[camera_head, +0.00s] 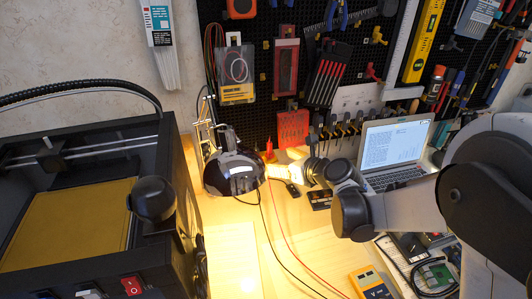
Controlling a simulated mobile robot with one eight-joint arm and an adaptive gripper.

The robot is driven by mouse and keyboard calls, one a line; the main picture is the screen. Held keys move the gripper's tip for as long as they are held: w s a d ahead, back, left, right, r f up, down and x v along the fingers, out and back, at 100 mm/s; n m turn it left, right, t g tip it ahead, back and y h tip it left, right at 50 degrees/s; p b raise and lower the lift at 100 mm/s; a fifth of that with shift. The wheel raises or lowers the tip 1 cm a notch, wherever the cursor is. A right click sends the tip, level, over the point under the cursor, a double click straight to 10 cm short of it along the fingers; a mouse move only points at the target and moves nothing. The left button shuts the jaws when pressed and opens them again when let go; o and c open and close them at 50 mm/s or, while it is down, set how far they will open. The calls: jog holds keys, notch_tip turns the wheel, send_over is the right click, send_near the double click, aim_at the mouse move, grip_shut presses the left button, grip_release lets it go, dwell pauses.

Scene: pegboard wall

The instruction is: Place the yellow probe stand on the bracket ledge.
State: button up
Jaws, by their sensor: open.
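My arm reaches in from the right, and my gripper (277,172) is at its far end over the lit middle of the bench. It is open, though glare makes its fingers hard to make out, and nothing clear shows between them. No thing shows clearly as the yellow probe stand; it may be hidden behind my arm or lost in the glare. A yellow meter-like box (370,285) lies at the bottom edge.
A dark dome-shaped object (233,178) stands close left of my gripper. Red and black leads cross the bench. A laptop (395,142) stands behind my arm. A black machine with a tan bed (70,225) fills the left. Tools crowd the pegboard (270,18). The front-middle bench is mostly clear.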

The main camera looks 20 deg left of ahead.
jog(key=shift+p+v, duration=0.35)
jog(key=shift+v, duration=1.55)
jog(key=s+d+r+n+h, duration=0.2)
jog(key=d+n, duration=0.2)
jog(key=d, duration=0.3)
jog(key=s+d+r+n+t+h, duration=0.1)
jog(key=s+d+r+n, duration=0.2)
jog(key=d, duration=0.4)
jog(key=s+d+r+n+h, duration=0.1)
jog(key=d+r+n+h, duration=0.1)
jog(key=d+n, duration=0.35)
jog(key=s+d+n+h, duration=0.3)
jog(key=s+d+n, duration=0.2)
jog(key=s+d, duration=0.3)
jog(key=s+d+f+n+h, duration=0.1)
jog(key=s+d+n+h, duration=0.2)
jog(key=d, duration=1)
jog(key=s+n, duration=0.3)
jog(key=s, duration=0.2)
jog(key=shift+d+f+h, duration=0.15)
jog(key=shift+d+h, duration=0.05)
jog(key=shift+h, duration=0.2)
jog(key=shift+s, duration=0.1)
